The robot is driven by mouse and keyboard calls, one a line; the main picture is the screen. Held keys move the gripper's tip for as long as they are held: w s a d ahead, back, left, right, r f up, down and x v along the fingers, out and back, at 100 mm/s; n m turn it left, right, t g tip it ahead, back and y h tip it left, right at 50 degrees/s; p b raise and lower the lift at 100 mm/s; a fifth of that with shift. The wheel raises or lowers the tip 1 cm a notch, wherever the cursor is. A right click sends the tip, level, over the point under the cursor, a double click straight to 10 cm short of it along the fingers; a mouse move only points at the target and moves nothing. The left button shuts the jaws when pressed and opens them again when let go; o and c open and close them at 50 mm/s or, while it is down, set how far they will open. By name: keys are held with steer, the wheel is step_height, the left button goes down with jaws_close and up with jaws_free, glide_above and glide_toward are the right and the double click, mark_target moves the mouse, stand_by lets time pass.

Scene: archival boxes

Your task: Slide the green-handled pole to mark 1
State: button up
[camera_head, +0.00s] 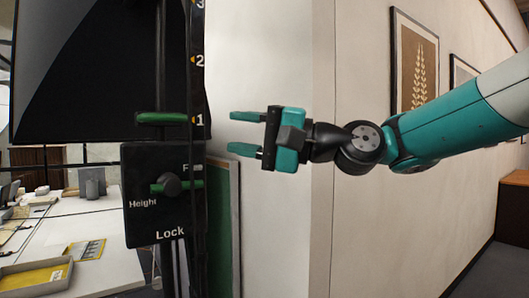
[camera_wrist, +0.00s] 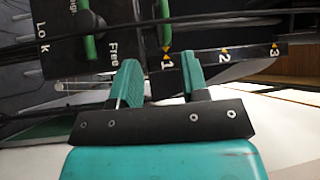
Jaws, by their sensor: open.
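The pole's green handle (camera_head: 162,118) is a horizontal bar on a dark vertical pole, about level with mark 1 (camera_head: 199,120) on the black scale. It also shows in the wrist view (camera_wrist: 165,22), beside the printed 1 (camera_wrist: 167,62). Below it is a black box (camera_head: 150,215) labelled Height, Free and Lock. Its knob (camera_head: 170,185) has a green bar lying roughly horizontal. My gripper (camera_head: 235,132) is open and empty, right of the scale and apart from the handle. In the wrist view its fingers (camera_wrist: 160,68) point at the scale, near mark 1.
A large black panel (camera_head: 85,75) stands behind the pole. Marks 2 (camera_head: 199,60) and 3 (camera_head: 199,5) are higher on the scale. A white wall corner (camera_head: 320,220) stands behind my gripper. A white table (camera_head: 95,265) with trays is at lower left.

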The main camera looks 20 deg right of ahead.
steer(key=v, duration=0.3)
steer(key=shift+s+d+b, duration=0.15)
steer(key=shift+d+b, duration=0.1)
steer(key=shift+b, duration=0.05)
steer(key=s+a+f+n+g+h, duration=0.3)
steer(key=s+f+h, duration=0.1)
steer(key=f, duration=0.4)
steer(key=s+a+f+n+g+h, duration=0.2)
steer(key=s+a+f+n+h, duration=0.15)
steer(key=f, duration=0.55)
steer(key=s+d+f+n+g+h, duration=0.4)
steer(key=s+d+f+n+h, duration=0.1)
steer(key=s+f, duration=0.6)
steer(key=shift+s+d+h, duration=0.35)
steer(key=shift+s+d, duration=0.25)
steer(key=shift+d, duration=0.3)
